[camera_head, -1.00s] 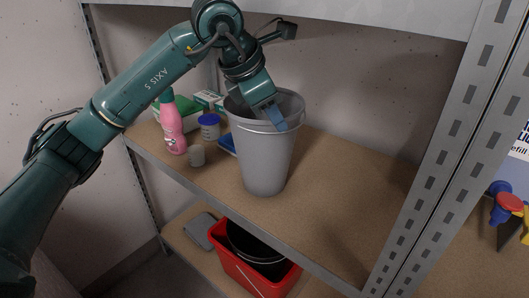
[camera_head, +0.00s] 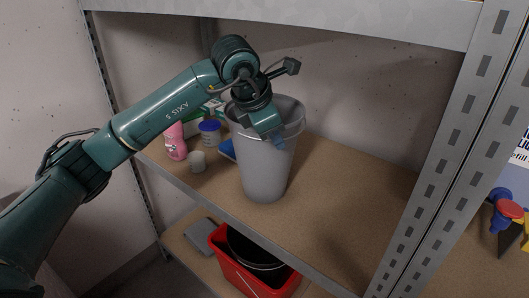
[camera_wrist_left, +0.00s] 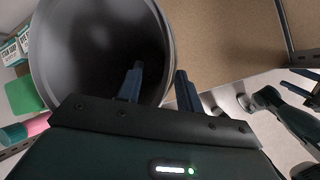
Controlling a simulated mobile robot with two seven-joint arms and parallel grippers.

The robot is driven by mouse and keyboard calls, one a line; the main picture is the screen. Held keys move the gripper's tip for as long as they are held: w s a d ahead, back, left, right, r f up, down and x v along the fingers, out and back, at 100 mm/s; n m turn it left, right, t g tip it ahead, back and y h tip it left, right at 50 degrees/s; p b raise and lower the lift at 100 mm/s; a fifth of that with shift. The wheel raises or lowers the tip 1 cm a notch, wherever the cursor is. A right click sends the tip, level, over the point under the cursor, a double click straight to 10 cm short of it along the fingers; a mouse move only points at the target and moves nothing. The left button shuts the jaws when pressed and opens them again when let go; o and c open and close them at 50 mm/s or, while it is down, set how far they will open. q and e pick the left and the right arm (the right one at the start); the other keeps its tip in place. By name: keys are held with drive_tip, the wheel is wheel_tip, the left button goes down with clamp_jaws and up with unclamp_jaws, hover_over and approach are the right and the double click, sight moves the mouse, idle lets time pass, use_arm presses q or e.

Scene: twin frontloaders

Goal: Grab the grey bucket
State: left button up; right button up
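The grey bucket (camera_head: 266,172) stands upright on the brown shelf board, its open top facing up. My left gripper (camera_head: 278,141) comes down at the bucket's near right rim in the head view. In the left wrist view the fingers of my left gripper (camera_wrist_left: 160,70) are apart. One finger is over the inside of the bucket (camera_wrist_left: 52,62) and the other is outside it, with the rim and wall between them. The fingers do not look closed on the wall.
A red bucket (camera_head: 236,272) is on the lower shelf. A metal post (camera_head: 437,165) rises on the right. The board right of the bucket is clear.

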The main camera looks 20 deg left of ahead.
use_arm(q)
drive_tip(key=shift+c, duration=0.4)
clamp_jaws()
drive_tip(key=shift+r, duration=0.1)
idle(0.8)
